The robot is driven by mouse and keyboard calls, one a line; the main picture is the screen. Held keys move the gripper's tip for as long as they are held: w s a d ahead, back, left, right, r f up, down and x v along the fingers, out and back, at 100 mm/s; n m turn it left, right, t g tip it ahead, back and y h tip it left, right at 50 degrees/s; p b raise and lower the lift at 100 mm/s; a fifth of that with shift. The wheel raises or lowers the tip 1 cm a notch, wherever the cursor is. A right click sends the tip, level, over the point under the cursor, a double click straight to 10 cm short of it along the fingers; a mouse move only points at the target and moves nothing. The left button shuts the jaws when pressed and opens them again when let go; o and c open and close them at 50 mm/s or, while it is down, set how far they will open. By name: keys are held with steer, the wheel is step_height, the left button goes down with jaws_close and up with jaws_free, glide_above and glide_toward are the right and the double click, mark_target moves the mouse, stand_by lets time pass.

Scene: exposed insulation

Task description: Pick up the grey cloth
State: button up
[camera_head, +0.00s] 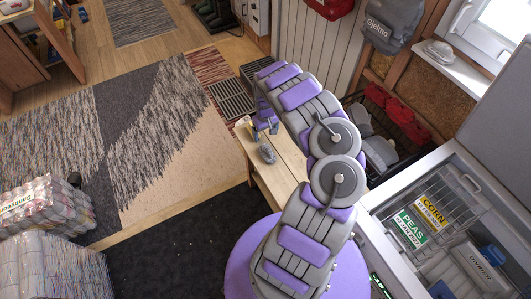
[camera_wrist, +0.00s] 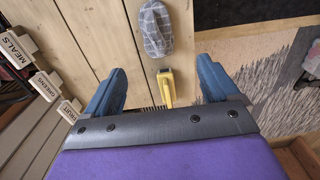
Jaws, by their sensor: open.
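The grey cloth (camera_head: 267,154) lies crumpled on a narrow wooden bench (camera_head: 269,181). In the wrist view the grey cloth (camera_wrist: 155,28) is at the top, beyond the fingertips and roughly centred between them. My gripper (camera_wrist: 161,64) is open with its two blue fingers apart and nothing held between them. In the head view my gripper (camera_head: 268,127) is above the bench, close to the cloth. A yellow-handled brush (camera_wrist: 167,84) lies on the bench between the fingers in the wrist view.
A black crate (camera_head: 393,128) with red and grey items stands right of the bench. An open freezer (camera_head: 445,190) is at the lower right. Wrapped bales (camera_head: 48,262) stand at the lower left. A patterned rug (camera_head: 140,125) and open floor lie left of the bench.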

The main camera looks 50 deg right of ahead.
mark_target(266, 148)
step_height(266, 148, down, 10)
steer(key=b, duration=0.3)
steer(key=shift+r+b, duration=0.25)
steer(key=shift+b, duration=0.05)
steer(key=shift+s+d+f+b, duration=0.1)
steer(key=shift+f+b, duration=0.65)
steer(key=shift+f, duration=0.75)
steer(key=shift+d+f+b, duration=0.1)
steer(key=shift+f+b, duration=0.65)
steer(key=shift+f, duration=0.7)
steer(key=c, duration=1)
steer(key=shift+c, duration=0.2)
steer(key=shift+r, duration=0.1)
